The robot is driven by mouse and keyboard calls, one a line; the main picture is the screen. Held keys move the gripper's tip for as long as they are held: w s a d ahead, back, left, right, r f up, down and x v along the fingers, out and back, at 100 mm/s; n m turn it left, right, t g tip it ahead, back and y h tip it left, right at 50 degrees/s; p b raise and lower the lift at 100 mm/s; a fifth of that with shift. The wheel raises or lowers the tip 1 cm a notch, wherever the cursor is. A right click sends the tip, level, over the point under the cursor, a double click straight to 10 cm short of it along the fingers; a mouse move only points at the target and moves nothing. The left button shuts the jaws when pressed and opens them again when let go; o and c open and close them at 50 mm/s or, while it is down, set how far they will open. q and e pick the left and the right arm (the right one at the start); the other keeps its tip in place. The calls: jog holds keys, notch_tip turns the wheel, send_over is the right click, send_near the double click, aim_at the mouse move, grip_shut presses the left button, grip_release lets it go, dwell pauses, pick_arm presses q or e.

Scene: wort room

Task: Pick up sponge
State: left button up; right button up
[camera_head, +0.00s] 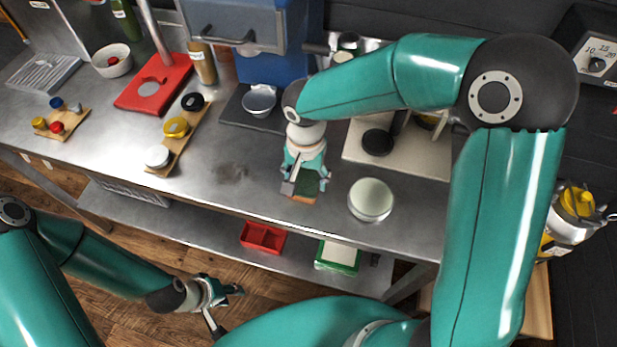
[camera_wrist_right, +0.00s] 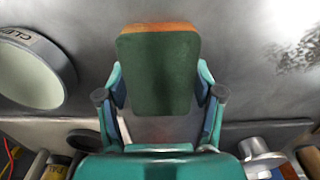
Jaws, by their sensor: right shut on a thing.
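The sponge (camera_wrist_right: 158,75) has a dark green face and an orange edge. In the right wrist view it sits between the two fingers of my right gripper (camera_wrist_right: 160,98), which is shut on it. In the head view the sponge (camera_head: 303,198) shows at the tip of my right gripper (camera_head: 306,182), over the front part of the steel bench, left of a round pale-lidded tin. I cannot tell whether the sponge touches the bench. My left gripper (camera_head: 222,302) hangs low at the lower left, in front of the bench, with its fingers apart and nothing between them.
The round tin (camera_head: 371,199) stands close to the right of the sponge. A pale tray (camera_head: 420,160) with a black round thing lies behind it. A wooden strip with lids (camera_head: 172,150) lies to the left. The steel bench (camera_head: 225,200) is bare between, apart from a dark stain.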

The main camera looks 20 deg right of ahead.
aim_at(306, 176)
jog(key=shift+r, duration=0.15)
notch_tip(306, 176, up, 20)
dwell(0.8)
